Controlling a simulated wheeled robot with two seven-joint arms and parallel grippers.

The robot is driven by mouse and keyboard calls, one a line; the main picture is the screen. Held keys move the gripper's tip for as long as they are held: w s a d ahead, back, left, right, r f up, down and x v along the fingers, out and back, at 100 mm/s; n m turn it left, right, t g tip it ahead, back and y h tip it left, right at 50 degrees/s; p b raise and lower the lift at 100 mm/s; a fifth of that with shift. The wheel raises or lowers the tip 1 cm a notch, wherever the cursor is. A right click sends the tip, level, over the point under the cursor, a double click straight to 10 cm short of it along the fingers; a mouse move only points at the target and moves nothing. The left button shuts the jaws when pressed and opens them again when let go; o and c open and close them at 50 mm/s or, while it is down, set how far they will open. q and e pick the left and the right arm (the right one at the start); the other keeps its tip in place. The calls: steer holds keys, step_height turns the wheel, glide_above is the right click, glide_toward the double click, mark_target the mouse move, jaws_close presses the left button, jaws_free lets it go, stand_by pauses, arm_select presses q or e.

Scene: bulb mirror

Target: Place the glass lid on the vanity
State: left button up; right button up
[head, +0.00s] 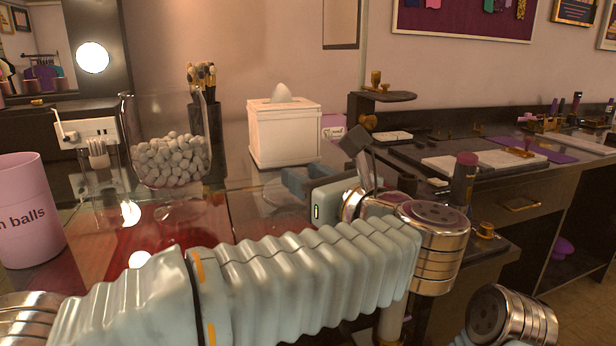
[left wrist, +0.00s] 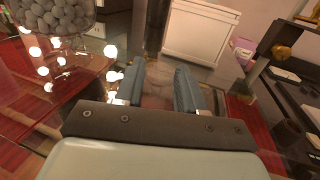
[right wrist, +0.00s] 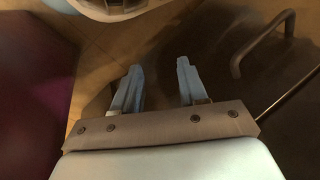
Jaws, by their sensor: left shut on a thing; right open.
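My left gripper (head: 293,183) reaches over the vanity top (head: 238,165), right of the glass jar of cotton balls (head: 168,158) and in front of the tissue box. In the left wrist view, its fingers (left wrist: 160,92) are shut on the clear glass lid (left wrist: 157,88), which shows only faintly between them. The lid's rim is hard to make out, and I cannot tell whether it touches the surface. The jar's top looks uncovered. My right gripper (right wrist: 158,90) is open and empty, low over the floor; the head view shows only part of that arm.
The white tissue box (head: 284,132) stands behind the left gripper. A brush holder (head: 205,115) stands behind the jar. A pink canister (head: 30,215) is at far left. A dark stand (head: 382,97) and cosmetics are at right. A curved handle (right wrist: 262,40) is near the right gripper.

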arm_select(q)
steer(key=shift+f+b, duration=0.65)
steer(key=shift+b, duration=0.4)
steer(key=o, duration=1.1)
steer(key=shift+o, duration=0.2)
steer(key=r+p, duration=0.2)
steer(key=shift+p, duration=0.3)
steer(key=shift+s+d+f+b, duration=0.5)
steer(key=shift+s+d+b, duration=0.05)
steer(key=shift+s+b, duration=0.15)
steer(key=b+v, duration=0.1)
steer(key=v, duration=0.9)
steer(key=shift+s+r+b, duration=0.1)
steer(key=shift+s+b, duration=0.05)
steer(key=shift+b, duration=0.25)
